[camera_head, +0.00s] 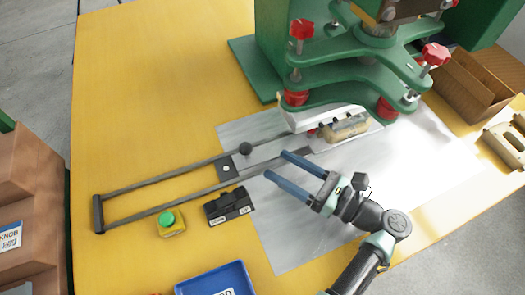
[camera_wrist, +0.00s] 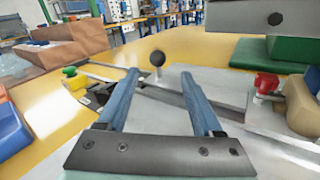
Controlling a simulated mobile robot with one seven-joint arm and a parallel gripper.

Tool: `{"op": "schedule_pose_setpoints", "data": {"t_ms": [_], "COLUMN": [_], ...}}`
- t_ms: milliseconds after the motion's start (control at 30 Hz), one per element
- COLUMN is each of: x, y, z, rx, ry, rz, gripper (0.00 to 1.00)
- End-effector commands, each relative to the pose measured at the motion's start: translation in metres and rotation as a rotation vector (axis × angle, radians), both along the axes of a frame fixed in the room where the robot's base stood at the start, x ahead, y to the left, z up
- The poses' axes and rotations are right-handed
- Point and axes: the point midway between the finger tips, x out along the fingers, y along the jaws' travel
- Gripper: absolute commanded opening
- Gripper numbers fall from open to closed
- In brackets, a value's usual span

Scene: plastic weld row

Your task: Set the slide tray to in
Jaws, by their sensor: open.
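The slide tray's dark rails (camera_head: 165,182) run across the yellow table from a crossbar (camera_head: 98,213) at the left toward the green press. A black ball knob (camera_head: 246,149) stands upright on the slide at the edge of the grey sheet. A white block with a tan part (camera_head: 345,124) sits at the press end of the rails. My gripper (camera_head: 276,164) is open and empty, its two blue fingers pointing at the knob from the right. In the wrist view the knob (camera_wrist: 158,58) shows just beyond and between the fingertips, apparently untouched.
The green press (camera_head: 340,75) with red knobs stands at the back right. A black control box (camera_head: 228,206), a yellow box with a green button (camera_head: 171,223) and a blue bin (camera_head: 215,281) lie in front of the rails. The table's back left is clear.

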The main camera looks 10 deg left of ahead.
Motion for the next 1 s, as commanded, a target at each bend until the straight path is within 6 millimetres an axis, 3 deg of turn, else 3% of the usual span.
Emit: {"op": "schedule_pose_setpoints", "data": {"t_ms": [100,300,1000], "x": [-0.007,-0.013,-0.014], "y": [-0.02,-0.033,-0.034], "z": [0.001,0.0,0.0], "rx": [0.001,-0.001,0.0], "ry": [-0.001,-0.001,0.0], "rz": [-0.004,-0.002,-0.001], "gripper": [0.67,0.67,0.67]}}
